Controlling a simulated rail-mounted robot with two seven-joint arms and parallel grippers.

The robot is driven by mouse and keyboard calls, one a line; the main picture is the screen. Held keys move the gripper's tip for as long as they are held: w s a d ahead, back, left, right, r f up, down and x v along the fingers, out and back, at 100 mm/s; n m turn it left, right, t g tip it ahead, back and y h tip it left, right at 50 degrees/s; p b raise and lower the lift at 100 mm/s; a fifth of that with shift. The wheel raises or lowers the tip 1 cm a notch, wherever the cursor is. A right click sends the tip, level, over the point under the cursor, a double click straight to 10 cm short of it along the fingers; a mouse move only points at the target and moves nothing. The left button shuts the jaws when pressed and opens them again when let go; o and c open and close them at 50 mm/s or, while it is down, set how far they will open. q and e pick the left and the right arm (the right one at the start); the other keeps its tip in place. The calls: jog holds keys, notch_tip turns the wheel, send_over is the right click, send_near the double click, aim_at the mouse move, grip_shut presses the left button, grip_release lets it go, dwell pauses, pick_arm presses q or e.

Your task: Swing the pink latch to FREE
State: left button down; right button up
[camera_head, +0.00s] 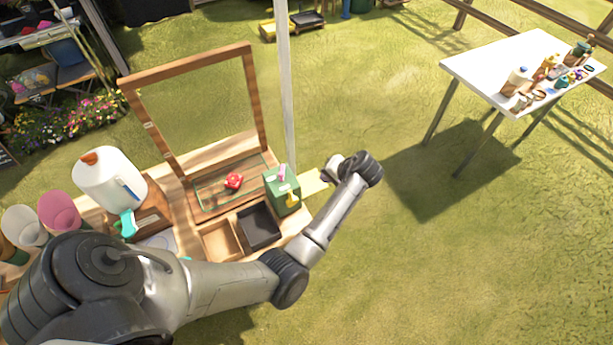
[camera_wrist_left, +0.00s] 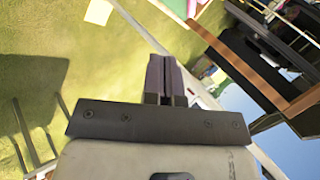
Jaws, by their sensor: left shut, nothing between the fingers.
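The pink latch (camera_head: 282,173) is a small piece on top of a green box (camera_head: 285,193) at the right end of the wooden bench. A yellow piece (camera_head: 292,200) sits on the box's side. In the left wrist view my left gripper (camera_wrist_left: 163,60) is shut and empty. In the head view its hand (camera_head: 336,165) is right of the green box and apart from it, with the fingertips hard to make out. Part of the green box (camera_wrist_left: 174,8) shows beyond the fingers at the top of the wrist view. Any latch markings are too small to read. My right gripper is not in view.
An upright wooden frame (camera_head: 249,98) and a white post (camera_head: 284,80) stand behind the box. A red object (camera_head: 233,181) lies by the frame. A black tray (camera_head: 258,228) is left of the box. A white jug (camera_head: 105,180) stands left.

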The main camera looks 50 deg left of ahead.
pick_arm(q)
jog(key=shift+s+a+r+g+y, duration=0.1)
jog(key=shift+s+r+g+y, duration=0.05)
jog(key=shift+s+g+y, duration=0.9)
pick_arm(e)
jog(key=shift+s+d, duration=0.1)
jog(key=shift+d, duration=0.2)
pick_arm(q)
jog(key=shift+w+h, duration=0.15)
jog(key=shift+h, duration=0.2)
jog(key=p, duration=0.2)
send_near(283, 177)
jog(key=x, duration=0.4)
jog(key=shift+s+a+f, duration=0.15)
jog(key=shift+s+a, duration=0.1)
jog(key=shift+a, duration=0.15)
jog(key=shift+s+a+f, duration=0.2)
jog(key=shift+s+a, duration=0.05)
jog(key=shift+a, duration=0.15)
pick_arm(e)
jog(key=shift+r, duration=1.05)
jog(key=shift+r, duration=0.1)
